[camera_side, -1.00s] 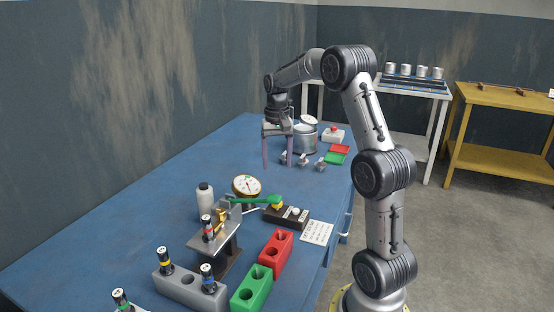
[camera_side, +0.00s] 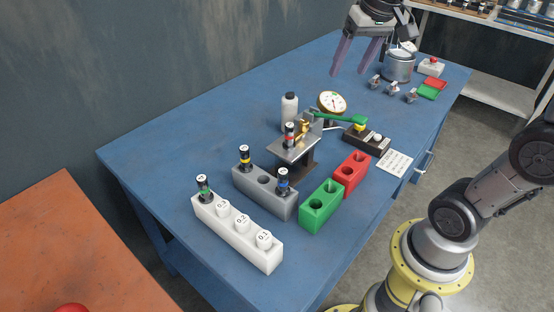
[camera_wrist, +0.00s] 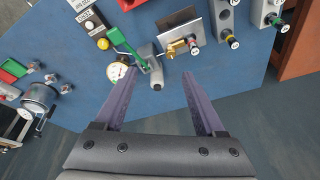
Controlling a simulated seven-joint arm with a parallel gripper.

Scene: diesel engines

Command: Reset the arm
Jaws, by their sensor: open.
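My gripper (camera_side: 349,73) is open and empty. In the side view it hangs above the far part of the blue bench (camera_side: 150,165), left of a metal can (camera_side: 397,67). Its two purple fingers are apart and point down; its upper arm is cut off by the frame. The wrist view shows the spread fingers (camera_wrist: 158,74) with nothing between them, and the bench objects beyond their tips.
A dial gauge (camera_side: 332,103), a white bottle (camera_side: 289,112) and a metal stand (camera_side: 293,150) with a red-banded injector are mid-bench. Grey (camera_side: 265,196), white (camera_side: 235,238), green (camera_side: 321,212) and red (camera_side: 350,176) blocks stand nearer. The bench's left side is clear.

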